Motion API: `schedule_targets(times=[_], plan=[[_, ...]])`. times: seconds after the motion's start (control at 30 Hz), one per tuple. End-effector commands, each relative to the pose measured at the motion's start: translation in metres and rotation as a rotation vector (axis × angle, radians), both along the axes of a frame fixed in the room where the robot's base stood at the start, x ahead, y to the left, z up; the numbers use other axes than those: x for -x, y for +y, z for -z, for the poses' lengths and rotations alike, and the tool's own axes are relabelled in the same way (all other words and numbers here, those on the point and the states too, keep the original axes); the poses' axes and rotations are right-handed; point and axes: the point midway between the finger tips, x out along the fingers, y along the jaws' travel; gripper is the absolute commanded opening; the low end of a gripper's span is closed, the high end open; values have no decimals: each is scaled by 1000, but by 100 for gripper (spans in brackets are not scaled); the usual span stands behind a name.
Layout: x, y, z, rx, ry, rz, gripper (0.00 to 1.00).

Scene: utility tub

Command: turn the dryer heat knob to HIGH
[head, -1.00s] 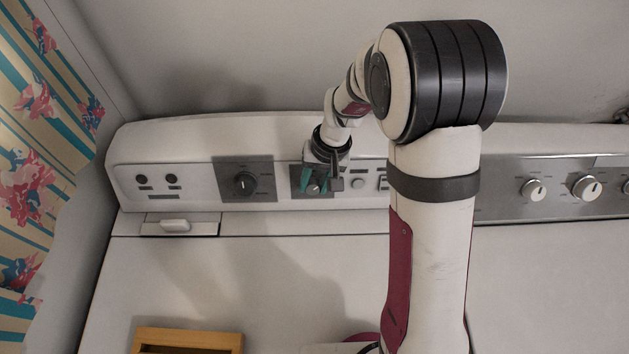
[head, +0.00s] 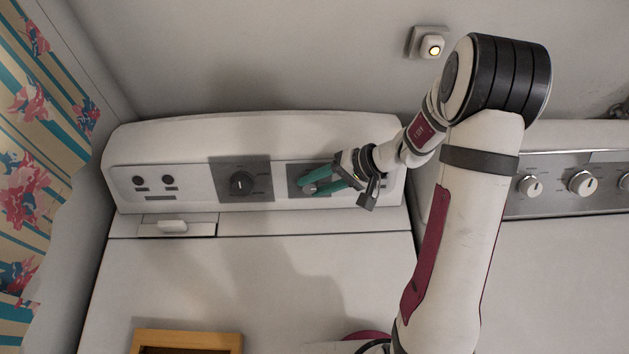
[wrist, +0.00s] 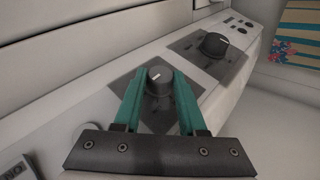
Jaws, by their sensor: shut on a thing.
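My gripper (head: 309,187) reaches in from the right along the control panel of the left machine. In the wrist view its two green fingers (wrist: 157,88) are shut on a dark round knob (wrist: 159,78), one on each side. The knob sits on a dark square plate (wrist: 125,87) and has a short white pointer mark on its face. In the head view the fingers mostly cover this knob. The lettering on its plate is too small to read, so I cannot tell which setting it points at.
A larger dark knob (head: 241,184) on its own plate lies left of the held one; it also shows in the wrist view (wrist: 213,45). Two round buttons are farther left. A second panel with pale knobs (head: 582,183) is at right. A wooden box (head: 187,338) lies in front.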

Motion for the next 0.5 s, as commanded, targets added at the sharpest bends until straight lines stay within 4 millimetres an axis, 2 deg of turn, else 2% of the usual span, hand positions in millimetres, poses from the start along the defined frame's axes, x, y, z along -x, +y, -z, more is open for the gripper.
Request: schedule_targets(times=[0.2, 0.5], plan=[[0, -1, 2, -121, 1, 46, 0], [1, -2, 3, -207, 0, 75, 0]])
